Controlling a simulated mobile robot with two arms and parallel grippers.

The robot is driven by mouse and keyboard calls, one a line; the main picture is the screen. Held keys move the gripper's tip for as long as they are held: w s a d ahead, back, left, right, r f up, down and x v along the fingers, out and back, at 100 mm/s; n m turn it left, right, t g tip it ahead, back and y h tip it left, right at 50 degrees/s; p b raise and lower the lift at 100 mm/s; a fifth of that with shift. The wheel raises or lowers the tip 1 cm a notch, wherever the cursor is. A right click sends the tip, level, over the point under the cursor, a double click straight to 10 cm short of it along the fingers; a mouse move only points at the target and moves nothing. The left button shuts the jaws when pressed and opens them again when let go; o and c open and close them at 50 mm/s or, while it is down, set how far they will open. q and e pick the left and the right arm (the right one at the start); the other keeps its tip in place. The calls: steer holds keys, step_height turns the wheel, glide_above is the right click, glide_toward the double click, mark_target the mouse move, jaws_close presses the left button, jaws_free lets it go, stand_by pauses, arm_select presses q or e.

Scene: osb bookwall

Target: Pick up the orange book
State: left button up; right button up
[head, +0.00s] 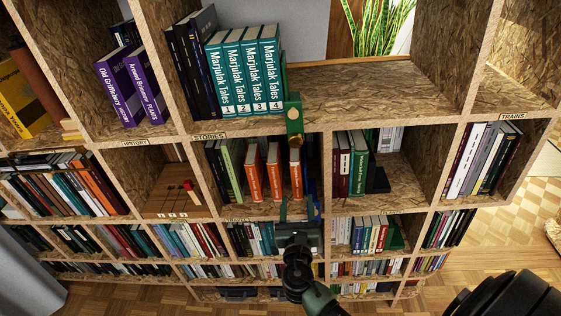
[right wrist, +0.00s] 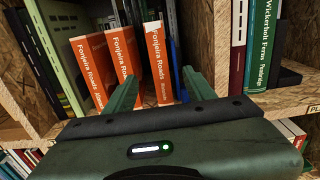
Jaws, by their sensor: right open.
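Several orange books with white titles stand upright in the middle compartment: a left one (head: 253,172), a middle one (head: 274,172) and a right one (head: 295,174). In the right wrist view, the left book (right wrist: 88,70), middle book (right wrist: 122,52) and right book (right wrist: 158,60) show their spines. My right gripper (head: 297,208) is open in front of and below the right book. In the right wrist view, its fingers (right wrist: 160,88) lie on either side of that book's spine, with nothing gripped. I cannot tell whether the tips touch it. My left gripper is not in view.
A light green book (head: 231,168) stands left of the orange ones. A blue book (right wrist: 180,80) is close to the right finger. The wooden divider (head: 326,175) stands just to the right. A green and brass piece (head: 293,118) sits at the shelf edge above.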

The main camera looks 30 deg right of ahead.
mark_target(296, 179)
steer(key=x, duration=0.5)
steer(key=shift+r, duration=0.1)
steer(key=shift+x, duration=1.15)
steer(key=shift+w+d, duration=0.15)
steer(key=shift+w, duration=0.25)
steer(key=c, duration=1)
jaws_close()
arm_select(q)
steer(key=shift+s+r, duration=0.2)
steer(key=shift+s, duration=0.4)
